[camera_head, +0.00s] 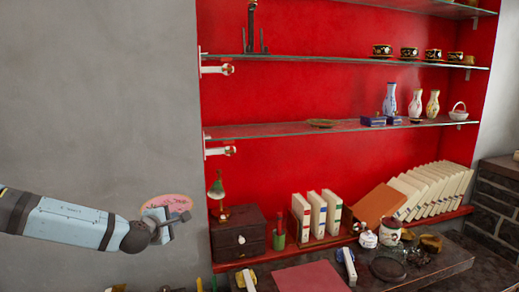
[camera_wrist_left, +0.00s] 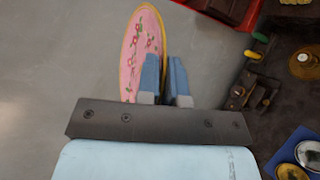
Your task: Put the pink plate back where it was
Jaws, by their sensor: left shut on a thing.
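The pink plate (camera_head: 168,201) with a yellow rim is in front of the grey wall, left of the red shelf unit. In the left wrist view, the plate (camera_wrist_left: 140,48) stands nearly edge-on and shows a red flower pattern. My left gripper (camera_head: 158,222) is shut on the plate's edge. Its two blue fingers (camera_wrist_left: 166,75) are close together, and part of the plate is hidden behind them. My right gripper is in neither view.
Glass shelves hold vases (camera_head: 389,99), cups (camera_head: 382,51) and a low flat item (camera_head: 321,123) with bare glass around it. Below are a dark wooden box (camera_head: 237,240), upright books (camera_head: 318,213) and a cluttered dark table (camera_head: 450,262).

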